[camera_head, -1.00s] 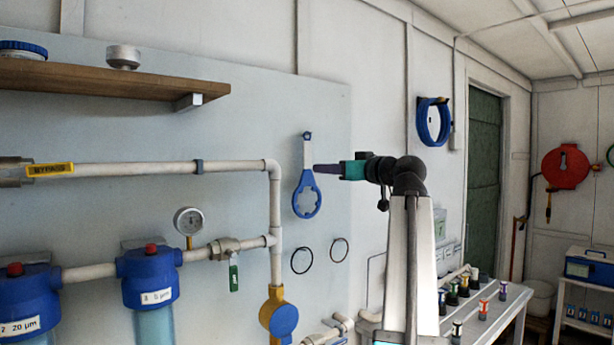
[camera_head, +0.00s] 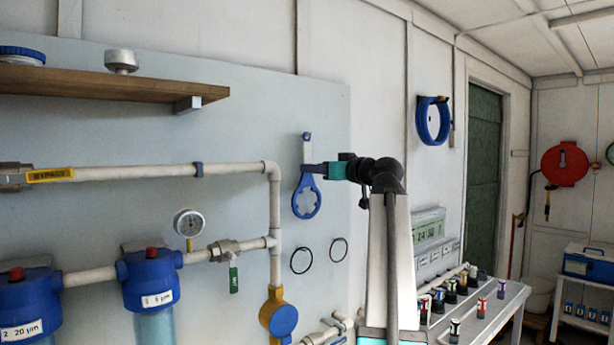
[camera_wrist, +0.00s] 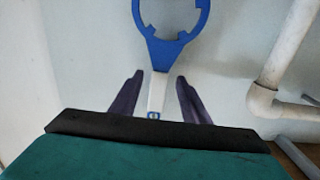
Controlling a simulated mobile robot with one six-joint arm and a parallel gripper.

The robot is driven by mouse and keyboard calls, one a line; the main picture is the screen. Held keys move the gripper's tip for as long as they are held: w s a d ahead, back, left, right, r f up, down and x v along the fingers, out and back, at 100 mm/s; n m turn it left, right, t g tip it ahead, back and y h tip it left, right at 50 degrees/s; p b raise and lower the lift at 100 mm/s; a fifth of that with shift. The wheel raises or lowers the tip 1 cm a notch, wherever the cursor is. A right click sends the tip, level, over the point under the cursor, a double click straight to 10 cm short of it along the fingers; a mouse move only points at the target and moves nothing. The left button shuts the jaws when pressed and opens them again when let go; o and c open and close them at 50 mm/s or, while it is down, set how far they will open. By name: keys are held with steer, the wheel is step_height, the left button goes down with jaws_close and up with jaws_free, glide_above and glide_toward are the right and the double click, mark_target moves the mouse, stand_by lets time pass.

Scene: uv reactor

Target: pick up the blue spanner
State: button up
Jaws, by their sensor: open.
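The blue spanner (camera_head: 306,197) hangs on the wall panel from a blue peg (camera_head: 307,136), its white handle up and its toothed blue ring down. In the wrist view the spanner's ring (camera_wrist: 171,45) is at the top, and the white handle (camera_wrist: 157,92) runs down between my fingers. My gripper (camera_head: 308,168) is at the handle in the head view, pointing left. In the wrist view my gripper (camera_wrist: 160,90) is open, with one purple finger on each side of the handle and a visible gap on both sides.
A white pipe (camera_head: 275,210) runs down the panel just left of the spanner. Two black rings (camera_head: 301,260) hang below it. A wooden shelf (camera_head: 110,84) is at upper left. A white table (camera_head: 500,310) with several small coloured items stands at lower right.

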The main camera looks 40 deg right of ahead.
steer(key=w, duration=0.2)
steer(key=shift+w+d, duration=0.15)
steer(key=shift+w, duration=0.2)
jaws_close()
